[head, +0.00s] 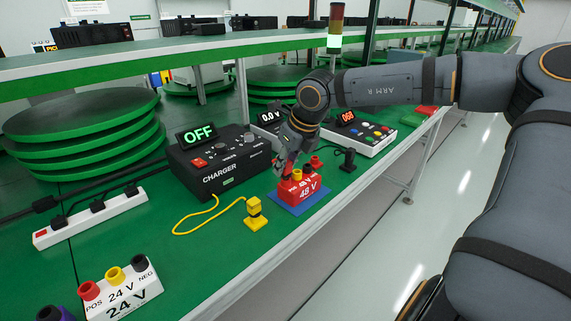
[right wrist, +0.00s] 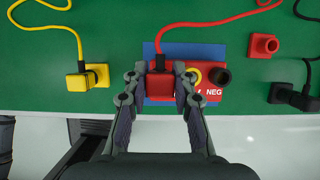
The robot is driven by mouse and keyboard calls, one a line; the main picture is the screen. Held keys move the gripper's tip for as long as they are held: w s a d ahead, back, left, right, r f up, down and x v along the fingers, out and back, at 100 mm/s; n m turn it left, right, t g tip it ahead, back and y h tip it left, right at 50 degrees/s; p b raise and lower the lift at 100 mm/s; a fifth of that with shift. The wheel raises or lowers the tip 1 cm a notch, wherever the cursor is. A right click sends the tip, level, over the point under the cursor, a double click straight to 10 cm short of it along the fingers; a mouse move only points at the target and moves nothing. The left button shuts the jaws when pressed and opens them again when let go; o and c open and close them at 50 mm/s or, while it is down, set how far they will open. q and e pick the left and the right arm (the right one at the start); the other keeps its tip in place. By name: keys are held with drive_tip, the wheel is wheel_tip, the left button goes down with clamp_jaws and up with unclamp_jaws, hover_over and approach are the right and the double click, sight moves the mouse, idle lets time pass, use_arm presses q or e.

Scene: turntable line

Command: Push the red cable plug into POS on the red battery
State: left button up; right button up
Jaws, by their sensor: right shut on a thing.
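The red battery (head: 300,189) stands on a blue mat (head: 313,203) near the table's front edge. My right gripper (head: 287,165) is over its left part. In the right wrist view my right gripper (right wrist: 159,88) is shut on the red cable plug (right wrist: 160,86), with its red cable running away to the back. The plug is over the left end of the battery (right wrist: 213,84) and hides the POS socket. I cannot tell whether it is seated. The yellow socket (right wrist: 193,74) and black NEG socket (right wrist: 221,76) are visible. My left gripper is not in view.
A yellow plug (head: 256,214) is left of the battery; a loose red piece (right wrist: 263,46) and black plug (head: 347,160) are right. The charger (head: 220,165) reads OFF. A 24 V battery (head: 120,292) and power strip (head: 90,219) are at left.

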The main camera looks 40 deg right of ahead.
drive_tip(key=shift+f+b, duration=0.5)
idle(0.6)
drive_tip(key=o, duration=1.1)
drive_tip(key=shift+r, duration=0.15)
drive_tip(key=shift+r+p, duration=3.65)
drive_tip(key=shift+p, duration=0.15)
